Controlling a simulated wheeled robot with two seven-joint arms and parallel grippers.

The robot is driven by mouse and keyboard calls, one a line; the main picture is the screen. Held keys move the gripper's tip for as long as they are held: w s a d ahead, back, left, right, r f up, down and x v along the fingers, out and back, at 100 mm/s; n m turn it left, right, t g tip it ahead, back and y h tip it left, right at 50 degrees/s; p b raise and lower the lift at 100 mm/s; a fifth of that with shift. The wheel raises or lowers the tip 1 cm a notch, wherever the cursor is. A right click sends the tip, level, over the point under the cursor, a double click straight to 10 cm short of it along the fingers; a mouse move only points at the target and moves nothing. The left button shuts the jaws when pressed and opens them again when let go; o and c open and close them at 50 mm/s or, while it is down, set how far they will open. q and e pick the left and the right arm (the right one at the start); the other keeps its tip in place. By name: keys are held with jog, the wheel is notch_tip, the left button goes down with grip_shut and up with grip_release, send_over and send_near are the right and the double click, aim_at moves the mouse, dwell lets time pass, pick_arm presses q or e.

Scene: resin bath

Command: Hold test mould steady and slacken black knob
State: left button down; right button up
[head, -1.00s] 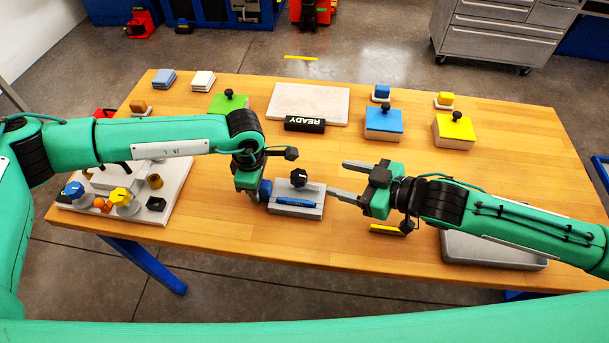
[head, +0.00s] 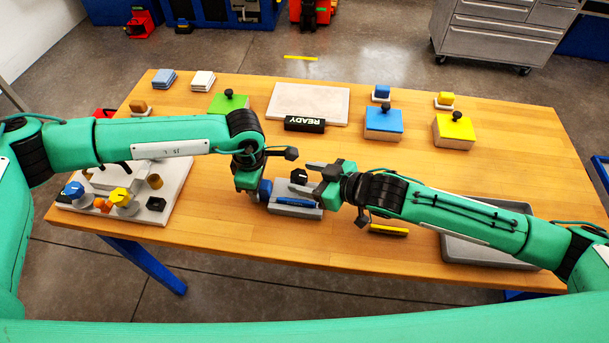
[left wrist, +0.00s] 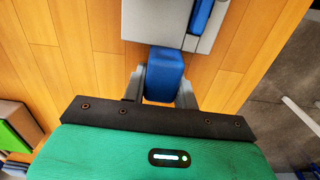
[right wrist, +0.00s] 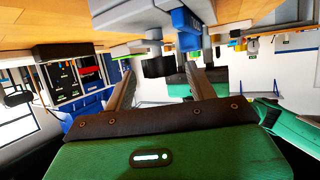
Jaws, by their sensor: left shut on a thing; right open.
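The test mould (head: 294,211) is a grey block on the front middle of the table, with a blue bar on its front. It also shows at the top of the left wrist view (left wrist: 150,22). My left gripper (head: 262,189) is shut on the blue grip (left wrist: 165,72) at its left side. The black knob (head: 298,175) stands on top of the mould. My right gripper (head: 314,178) is open, just right of the knob. In the right wrist view the knob (right wrist: 158,67) shows between the fingers, near their tips; I cannot tell whether they touch it.
A white board with coloured knobs (head: 175,200) is at the left under my left arm. A black READY block (head: 304,124) and a pale slab (head: 310,98) lie behind the mould. Blue (head: 383,124) and yellow (head: 453,132) blocks stand back right. A grey tray (head: 462,250) is front right.

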jog(key=shift+w+a+f, duration=0.2)
jog(key=shift+w+a, duration=0.1)
jog(key=shift+a, duration=0.1)
jog(key=c, duration=1)
jog(key=shift+n+g+y, duration=0.5)
jog(key=shift+n+g, duration=0.2)
jog(key=shift+n, duration=0.1)
jog(key=o, duration=1)
